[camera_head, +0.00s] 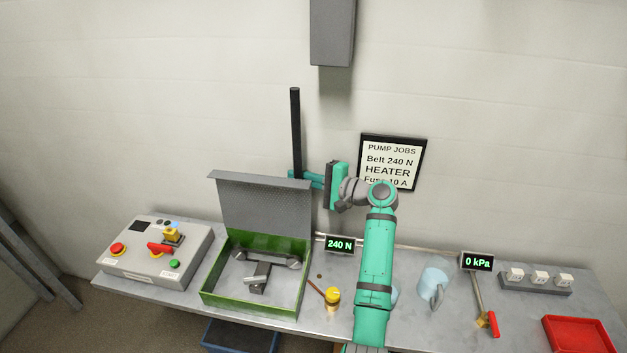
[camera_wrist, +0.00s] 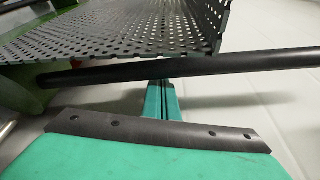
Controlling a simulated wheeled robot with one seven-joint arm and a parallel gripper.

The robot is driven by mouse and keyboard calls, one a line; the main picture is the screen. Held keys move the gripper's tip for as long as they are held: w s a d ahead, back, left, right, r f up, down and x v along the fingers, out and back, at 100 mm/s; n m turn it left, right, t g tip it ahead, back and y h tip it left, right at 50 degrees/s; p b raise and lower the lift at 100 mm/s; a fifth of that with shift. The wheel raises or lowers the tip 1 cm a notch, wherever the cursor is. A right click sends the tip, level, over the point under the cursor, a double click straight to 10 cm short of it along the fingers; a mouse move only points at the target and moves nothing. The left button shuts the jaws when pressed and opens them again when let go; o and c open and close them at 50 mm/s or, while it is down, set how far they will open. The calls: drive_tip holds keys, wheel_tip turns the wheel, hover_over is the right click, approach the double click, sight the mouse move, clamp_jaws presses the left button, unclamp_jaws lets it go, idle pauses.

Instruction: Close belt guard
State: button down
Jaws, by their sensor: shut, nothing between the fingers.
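The belt guard (camera_head: 262,205) is a grey perforated panel. It stands raised at the back of the open green box (camera_head: 250,307), leaving grey parts (camera_head: 260,272) inside uncovered. In the wrist view the guard (camera_wrist: 120,35) fills the upper left. My gripper (camera_head: 297,176) is shut and empty, beside the guard's upper right corner, its fingers pointing left. A black rod (camera_head: 295,130) rises upright at the fingertips. In the wrist view the rod (camera_wrist: 220,70) crosses just past my shut fingers (camera_wrist: 160,95); whether they touch it or the guard, I cannot tell.
A grey control box (camera_head: 150,262) with red and green buttons stands left of the green box. A 240 N display (camera_head: 340,244), a yellow-topped item (camera_head: 332,297), a light blue jug (camera_head: 433,283) and a red tray (camera_head: 578,335) lie rightward. The wall is close behind.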

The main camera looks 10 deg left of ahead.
sight(290, 180)
drive_tip(key=shift+s+a+r, duration=0.15)
drive_tip(key=shift+s+a, duration=0.15)
drive_tip(key=shift+s, duration=0.25)
drive_tip(key=shift+s+a+r, duration=0.2)
drive_tip(key=shift+s+a, duration=0.05)
drive_tip(key=shift+s, duration=0.35)
drive_tip(key=shift+s+a+r, duration=0.15)
drive_tip(key=shift+s+a, duration=0.15)
drive_tip(key=shift+s, duration=0.25)
